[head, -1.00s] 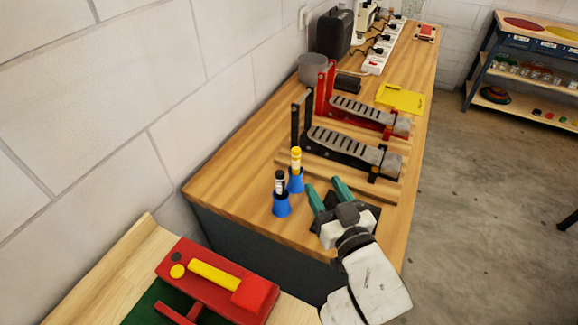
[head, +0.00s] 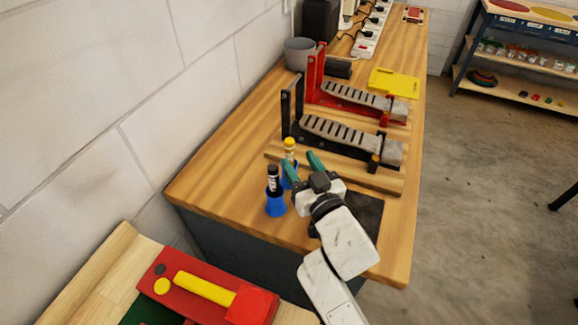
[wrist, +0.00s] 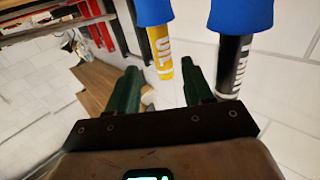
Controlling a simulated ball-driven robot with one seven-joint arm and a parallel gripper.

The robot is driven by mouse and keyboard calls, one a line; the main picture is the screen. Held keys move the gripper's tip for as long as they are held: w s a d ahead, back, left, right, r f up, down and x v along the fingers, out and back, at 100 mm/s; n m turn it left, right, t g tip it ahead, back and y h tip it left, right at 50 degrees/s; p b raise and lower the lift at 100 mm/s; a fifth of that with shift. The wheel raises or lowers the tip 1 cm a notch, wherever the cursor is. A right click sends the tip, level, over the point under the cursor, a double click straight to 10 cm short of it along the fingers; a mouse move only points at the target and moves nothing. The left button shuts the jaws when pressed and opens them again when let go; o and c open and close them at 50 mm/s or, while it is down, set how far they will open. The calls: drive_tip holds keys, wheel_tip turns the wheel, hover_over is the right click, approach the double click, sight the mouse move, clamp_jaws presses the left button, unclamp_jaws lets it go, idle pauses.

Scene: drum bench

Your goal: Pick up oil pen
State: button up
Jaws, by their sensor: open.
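The oil pen (head: 289,146) is yellow and stands upright in a blue holder, partly hidden behind my gripper's left finger. In the wrist view the oil pen (wrist: 161,52) shows large lettering and its blue holder (wrist: 153,12); the picture there is upside down. My gripper (head: 302,163) is open and empty, its green fingers close to the yellow pen. In the wrist view the pen's end lies roughly between the fingertips of my gripper (wrist: 160,75). I cannot tell whether the fingers touch it.
A black pen (head: 272,178) with a white label stands in another blue holder (head: 275,204) just left of the gripper. A black pedal (head: 340,135) and wooden strip lie behind. A dark mat (head: 366,212) lies right. The front left bench top is clear.

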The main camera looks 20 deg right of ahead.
sight(291, 152)
drive_tip(key=shift+w+a+r, duration=0.1)
drive_tip(key=shift+w, duration=1.3)
drive_tip(key=shift+w+a+r, duration=0.1)
drive_tip(key=shift+w, duration=1.25)
drive_tip(key=c, duration=0.7)
